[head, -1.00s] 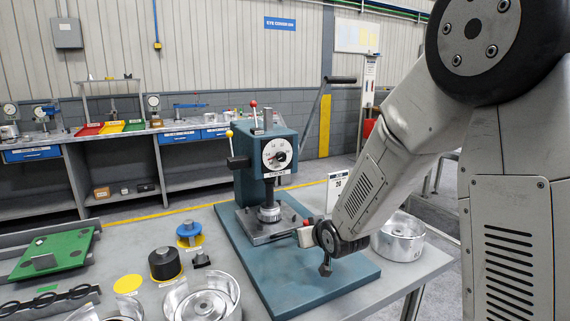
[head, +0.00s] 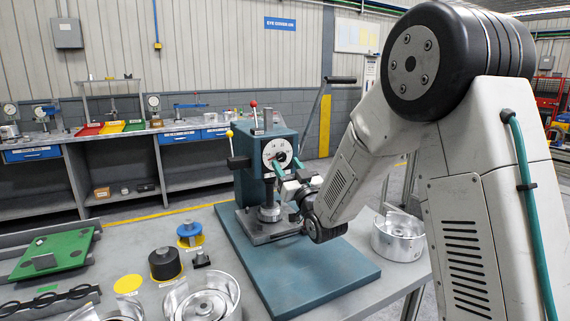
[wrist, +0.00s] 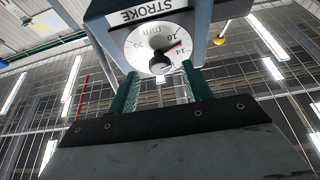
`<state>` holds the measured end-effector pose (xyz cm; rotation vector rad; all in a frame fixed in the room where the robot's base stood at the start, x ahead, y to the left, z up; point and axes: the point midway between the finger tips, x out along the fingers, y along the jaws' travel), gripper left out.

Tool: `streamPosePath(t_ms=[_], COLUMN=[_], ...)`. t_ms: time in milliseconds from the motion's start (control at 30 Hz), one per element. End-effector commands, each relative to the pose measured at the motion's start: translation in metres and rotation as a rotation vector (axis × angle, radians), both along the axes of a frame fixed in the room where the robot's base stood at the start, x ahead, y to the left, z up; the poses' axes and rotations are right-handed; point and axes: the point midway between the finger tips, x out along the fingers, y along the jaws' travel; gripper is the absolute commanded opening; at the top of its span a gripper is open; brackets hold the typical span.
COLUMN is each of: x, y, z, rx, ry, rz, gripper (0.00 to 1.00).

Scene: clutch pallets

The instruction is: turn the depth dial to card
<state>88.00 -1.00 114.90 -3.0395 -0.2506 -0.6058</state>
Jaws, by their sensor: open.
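A round white dial (head: 277,152) with dark numbers is on the front of a blue-green press (head: 262,190). In the wrist view the dial (wrist: 158,42) has a dark central knob (wrist: 160,64), a red pointer and a plate beside it reading STROKE. The pointer lies toward the upper right there; which mark it meets is hard to read. My gripper (head: 288,163) is in front of the dial. In the wrist view its two green fingers (wrist: 160,72) are apart, one on each side of the knob; whether they touch it I cannot tell.
The press stands on a blue-green base plate (head: 330,275) on a grey table. A silver round housing (head: 398,238) is at the right, beside my arm. A black cylinder (head: 165,263), a blue spool (head: 190,235) and a green plate (head: 55,252) lie left. The plate's front is clear.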

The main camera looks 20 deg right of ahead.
Motion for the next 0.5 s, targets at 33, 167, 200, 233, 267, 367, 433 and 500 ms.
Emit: streamPosePath(t_ms=[33, 167, 200, 233, 267, 367, 433, 500], x=[0.006, 0.016, 0.017, 0.018, 0.018, 0.019, 0.018, 0.018], y=[0.001, 0.003, 0.003, 0.003, 0.003, 0.003, 0.003, 0.003], z=[0.003, 0.007, 0.007, 0.007, 0.007, 0.008, 0.008, 0.008], rx=[0.0, 0.0, 0.0, 0.0, 0.0, 0.0, 0.0, 0.0], ry=[-0.002, 0.0, 0.0, 0.0, 0.0, 0.001, 0.001, 0.001], rz=[0.001, 0.0, 0.0, 0.0, 0.0, 0.0, 0.0, 0.0], gripper=[0.49, 0.49, 0.49, 0.49, 0.49, 0.49, 0.49, 0.41])
